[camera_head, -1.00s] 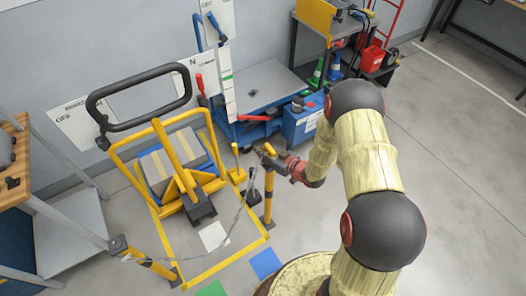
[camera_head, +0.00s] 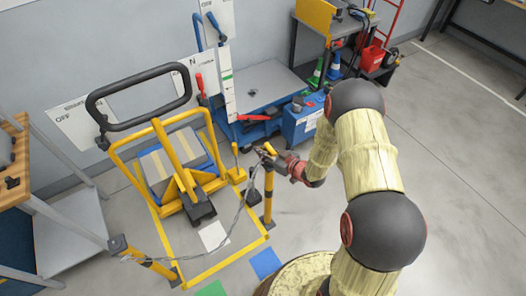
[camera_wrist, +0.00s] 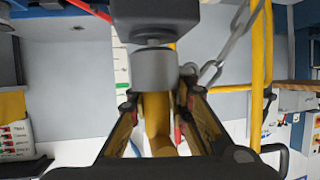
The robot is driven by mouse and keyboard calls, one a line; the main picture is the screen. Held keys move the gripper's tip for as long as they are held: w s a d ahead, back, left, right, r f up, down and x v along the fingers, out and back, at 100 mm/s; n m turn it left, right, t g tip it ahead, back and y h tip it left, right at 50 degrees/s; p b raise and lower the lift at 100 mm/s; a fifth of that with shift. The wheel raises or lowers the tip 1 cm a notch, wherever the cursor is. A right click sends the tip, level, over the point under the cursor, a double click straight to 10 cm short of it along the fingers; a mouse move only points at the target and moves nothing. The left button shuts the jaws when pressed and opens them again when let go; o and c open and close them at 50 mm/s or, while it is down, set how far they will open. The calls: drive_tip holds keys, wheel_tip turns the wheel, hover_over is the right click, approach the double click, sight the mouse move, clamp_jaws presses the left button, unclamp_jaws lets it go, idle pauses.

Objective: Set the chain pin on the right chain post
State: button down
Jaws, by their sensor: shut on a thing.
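My gripper (camera_head: 272,154) is shut on the yellow handle of the chain pin (camera_wrist: 157,118). The wrist view shows a grey collar at the handle's end and a dark block (camera_wrist: 155,12) beyond it. The right chain post (camera_head: 268,200) is yellow and upright, directly below my gripper in the head view. I cannot tell whether the pin touches or sits in the post. The chain (camera_head: 240,207) runs from the left chain post (camera_head: 150,263) up to my gripper; its grey links show right of the collar in the wrist view (camera_wrist: 228,48).
A yellow-framed machine with a black handle (camera_head: 138,92) and a strapped box stands behind the posts, inside yellow floor lines (camera_head: 226,262). A blue cart (camera_head: 257,90) stands behind my gripper. A wooden-topped bench (camera_head: 15,170) is at left. Floor at right is clear.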

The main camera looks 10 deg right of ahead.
drive_tip(key=shift+f+b, duration=0.45)
drive_tip(key=shift+f, duration=0.15)
drive_tip(key=c, duration=1.9)
unclamp_jaws()
drive_tip(key=p+v, duration=0.4)
drive_tip(key=v, duration=0.7)
drive_tip(key=shift+p, duration=0.4)
